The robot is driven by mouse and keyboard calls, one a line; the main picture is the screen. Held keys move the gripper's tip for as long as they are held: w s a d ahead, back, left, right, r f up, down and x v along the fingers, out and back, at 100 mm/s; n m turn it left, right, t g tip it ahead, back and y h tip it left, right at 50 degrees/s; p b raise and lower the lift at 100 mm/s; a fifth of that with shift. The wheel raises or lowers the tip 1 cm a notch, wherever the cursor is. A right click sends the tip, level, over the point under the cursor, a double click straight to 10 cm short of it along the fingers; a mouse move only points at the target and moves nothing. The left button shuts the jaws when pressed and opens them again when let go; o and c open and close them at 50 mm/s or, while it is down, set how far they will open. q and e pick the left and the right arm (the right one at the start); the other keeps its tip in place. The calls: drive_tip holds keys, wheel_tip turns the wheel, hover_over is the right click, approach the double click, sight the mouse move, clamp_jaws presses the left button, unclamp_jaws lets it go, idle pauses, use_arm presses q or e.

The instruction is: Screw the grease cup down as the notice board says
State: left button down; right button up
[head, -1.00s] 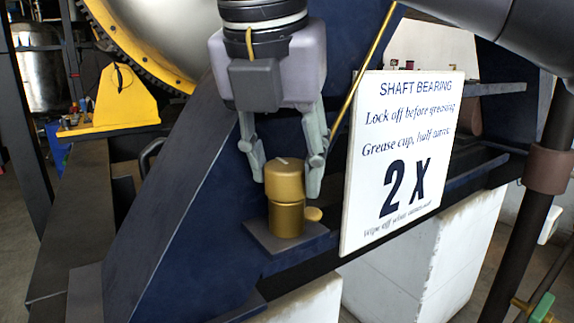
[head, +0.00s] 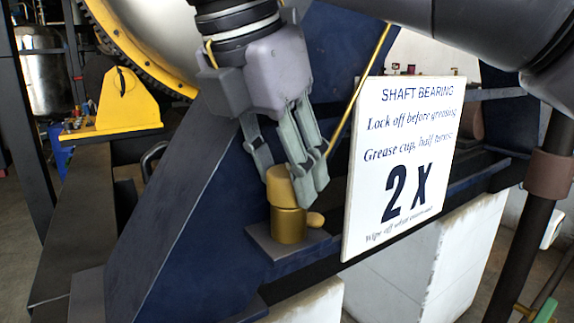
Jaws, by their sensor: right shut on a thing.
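The brass grease cup (head: 287,222) stands upright on a small dark plate (head: 262,246) on the blue frame. Its cap (head: 279,187) is partly hidden by my right gripper (head: 290,180), which comes down from above, turned and tilted, with its fingers shut on the cap. A small brass knob (head: 315,219) sticks out at the cup's right. The white notice board (head: 402,165) to the right reads "SHAFT BEARING", "Lock off before greasing", "Grease cup, half turns: 2 X"; its last line is hard to read. My left gripper is not in view.
A thin brass pipe (head: 359,88) slants up close to the right of my right gripper. The blue frame (head: 180,215) slopes up on the left. A yellow bracket (head: 116,104) and a large round drum stand behind. A dark post (head: 530,220) stands at the right.

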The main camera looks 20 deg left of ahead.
drive_tip(key=o, duration=0.9)
drive_tip(key=shift+o, duration=1.2)
drive_tip(key=shift+d, duration=0.15)
drive_tip(key=shift+r, duration=0.1)
